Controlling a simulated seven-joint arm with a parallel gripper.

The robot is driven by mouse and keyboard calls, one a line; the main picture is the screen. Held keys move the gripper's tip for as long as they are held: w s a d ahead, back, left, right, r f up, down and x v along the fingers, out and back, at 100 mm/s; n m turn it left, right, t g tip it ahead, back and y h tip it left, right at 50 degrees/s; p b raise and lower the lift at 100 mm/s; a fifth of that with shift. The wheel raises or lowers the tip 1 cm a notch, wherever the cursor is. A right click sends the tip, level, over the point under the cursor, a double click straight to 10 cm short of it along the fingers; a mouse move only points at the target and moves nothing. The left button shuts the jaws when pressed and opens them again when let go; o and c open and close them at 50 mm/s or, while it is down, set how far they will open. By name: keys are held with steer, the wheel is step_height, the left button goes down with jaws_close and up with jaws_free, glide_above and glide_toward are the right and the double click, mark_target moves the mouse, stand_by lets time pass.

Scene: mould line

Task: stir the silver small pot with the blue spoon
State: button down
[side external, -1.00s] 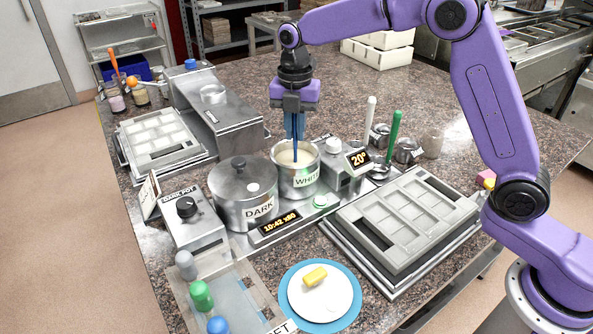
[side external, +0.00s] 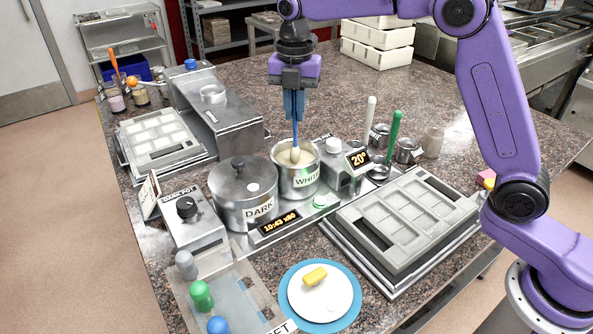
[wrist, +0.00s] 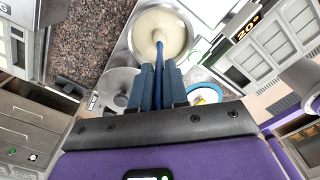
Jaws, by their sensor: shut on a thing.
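The silver small pot (side external: 298,184), labelled WHITE, stands open in the middle of the counter and holds a cream-coloured liquid. It also shows in the wrist view (wrist: 186,24). My gripper (side external: 294,112) is shut on the handle of the blue spoon (side external: 295,135), which hangs upright below it. The spoon's bowl, coated cream, shows at the pot's mouth, over or just at the liquid; I cannot tell whether it touches. In the wrist view, my gripper's fingers (wrist: 157,92) close around the blue handle, which points into the pot's opening.
A larger lidded pot (side external: 243,195) labelled DARK stands directly left of the small pot. A control box with a display (side external: 345,172) stands to its right. A grey mould (side external: 408,222) lies at the right, and a plate with a yellow piece (side external: 320,303) lies in front.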

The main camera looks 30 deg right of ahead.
mark_target(295, 91)
steer(key=shift+r, duration=1.8)
steer(key=shift+r, duration=2)
